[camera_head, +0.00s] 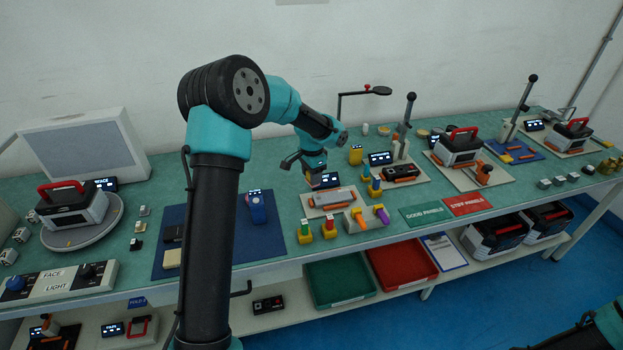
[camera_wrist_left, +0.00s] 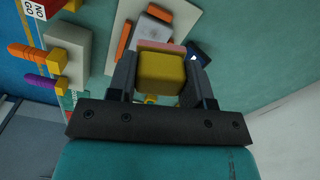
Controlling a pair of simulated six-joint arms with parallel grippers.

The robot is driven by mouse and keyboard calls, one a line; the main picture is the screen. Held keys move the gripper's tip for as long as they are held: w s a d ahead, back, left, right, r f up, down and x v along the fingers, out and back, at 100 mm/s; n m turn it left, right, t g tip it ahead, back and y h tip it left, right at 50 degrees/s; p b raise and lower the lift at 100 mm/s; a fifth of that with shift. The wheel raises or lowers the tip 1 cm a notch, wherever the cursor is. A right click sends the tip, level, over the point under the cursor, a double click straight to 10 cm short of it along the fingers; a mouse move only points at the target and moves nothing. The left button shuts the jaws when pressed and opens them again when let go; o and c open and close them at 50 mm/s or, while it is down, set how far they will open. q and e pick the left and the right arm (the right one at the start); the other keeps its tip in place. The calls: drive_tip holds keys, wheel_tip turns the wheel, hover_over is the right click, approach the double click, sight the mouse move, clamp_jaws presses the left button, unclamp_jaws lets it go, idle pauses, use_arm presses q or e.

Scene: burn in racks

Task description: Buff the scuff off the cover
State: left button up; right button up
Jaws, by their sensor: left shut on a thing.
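My left gripper (camera_head: 309,177) hangs above the bench, just behind and above a pale fixture plate (camera_head: 311,212). In the left wrist view my left gripper (camera_wrist_left: 160,78) is shut on a yellow block (camera_wrist_left: 161,72) with a pink layer along its far edge. A grey cover (camera_head: 333,197) lies on the plate between orange clamps. It also shows partly behind the block in the left wrist view (camera_wrist_left: 150,31). No scuff can be made out on it. The block looks close to the cover, but I cannot tell whether they touch. My right gripper is out of view.
Yellow-based gauges (camera_head: 329,229) stand in front of the fixture. A blue mat (camera_head: 205,262) with small blocks and a blue device (camera_head: 257,207) lies to the left. A fixture with a black part (camera_head: 401,172) is on the right. Green (camera_head: 422,215) and red (camera_head: 467,204) panel mats lie further right.

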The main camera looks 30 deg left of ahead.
sight(323, 198)
use_arm(q)
drive_tip(key=shift+f, duration=0.15)
drive_tip(key=shift+f, duration=3.8)
drive_tip(key=shift+w+d, duration=0.15)
drive_tip(key=shift+w, duration=0.1)
drive_tip(key=shift+w+d+f, duration=0.15)
drive_tip(key=shift+w+d, duration=0.95)
drive_tip(key=shift+c, duration=0.4)
drive_tip(key=shift+d, duration=0.1)
drive_tip(key=shift+s+a, duration=1.35)
drive_tip(key=shift+s, duration=0.05)
drive_tip(key=shift+r, duration=4.1)
